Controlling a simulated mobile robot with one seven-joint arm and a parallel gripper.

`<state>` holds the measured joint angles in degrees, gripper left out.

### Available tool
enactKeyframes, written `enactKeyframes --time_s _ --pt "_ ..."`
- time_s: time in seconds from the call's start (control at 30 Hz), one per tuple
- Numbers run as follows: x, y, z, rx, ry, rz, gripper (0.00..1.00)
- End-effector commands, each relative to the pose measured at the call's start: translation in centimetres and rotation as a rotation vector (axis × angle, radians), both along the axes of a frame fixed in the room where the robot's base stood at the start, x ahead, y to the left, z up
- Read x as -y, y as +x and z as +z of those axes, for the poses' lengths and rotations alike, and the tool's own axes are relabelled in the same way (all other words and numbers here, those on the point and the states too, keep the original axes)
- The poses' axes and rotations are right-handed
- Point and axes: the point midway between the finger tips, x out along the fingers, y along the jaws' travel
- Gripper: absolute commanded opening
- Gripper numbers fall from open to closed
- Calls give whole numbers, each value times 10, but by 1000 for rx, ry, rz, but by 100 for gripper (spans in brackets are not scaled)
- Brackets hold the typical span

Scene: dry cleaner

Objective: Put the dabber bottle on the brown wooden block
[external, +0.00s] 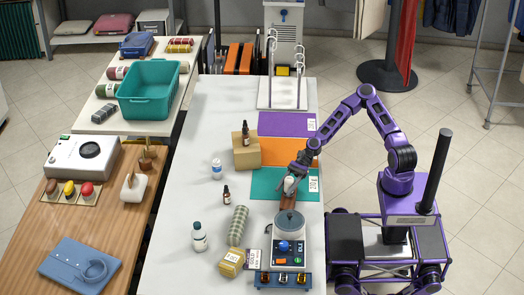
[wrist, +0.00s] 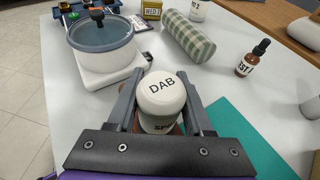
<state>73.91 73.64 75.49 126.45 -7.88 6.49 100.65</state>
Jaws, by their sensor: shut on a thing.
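The dabber bottle, with a round white cap marked DAB (wrist: 160,92), stands between the fingers of my gripper (wrist: 158,112). In the external view my gripper (external: 293,180) is shut on the white dabber bottle (external: 290,186), over the near edge of the teal mat. A dark brown, block-like thing (external: 287,206) shows just below the bottle, beside the pot; brown also shows around the bottle's base in the wrist view. Whether the bottle touches it is hidden. A tan block (external: 247,153) farther back carries a dark dropper bottle (external: 245,133).
Teal (external: 265,184), orange and purple mats lie along the right. The table's left middle is clear.

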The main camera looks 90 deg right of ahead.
Motion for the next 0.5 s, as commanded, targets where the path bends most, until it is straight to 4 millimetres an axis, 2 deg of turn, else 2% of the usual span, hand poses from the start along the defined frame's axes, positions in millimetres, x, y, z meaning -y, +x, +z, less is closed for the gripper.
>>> enactKeyframes --time_s 0.3,0.33,0.47,0.5 --pt "0 0 -2 1 -1 0 0" --pt "0 0 -2 1 -1 0 56" --pt "0 0 -2 1 -1 0 80" --pt "0 0 -2 1 -1 0 81"
